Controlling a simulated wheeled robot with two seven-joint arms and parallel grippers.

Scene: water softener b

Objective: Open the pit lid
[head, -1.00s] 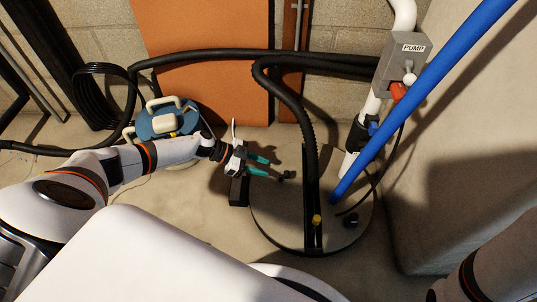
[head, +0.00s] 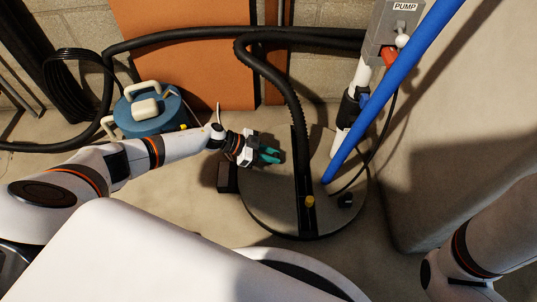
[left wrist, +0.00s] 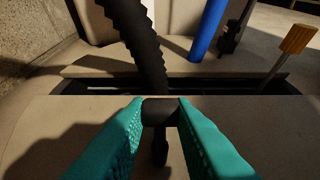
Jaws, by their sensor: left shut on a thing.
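The pit lid is a round grey disc on the floor, split by a black channel. Its left half (head: 265,207) lies under my left gripper (head: 268,155), and its right half (head: 322,150) is beyond the channel. In the left wrist view the teal fingers of the left gripper (left wrist: 160,115) are shut on a small black knob (left wrist: 160,108) over the left lid half (left wrist: 70,120). I cannot tell whether that half is raised at all. My right gripper is out of view; only part of the right arm shows at lower right.
A black corrugated hose (head: 285,88) runs down into the lid channel. A blue pipe (head: 390,95) and the pump pipe with its grey box (head: 392,35) stand right of it. A blue canister (head: 150,110) stands left.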

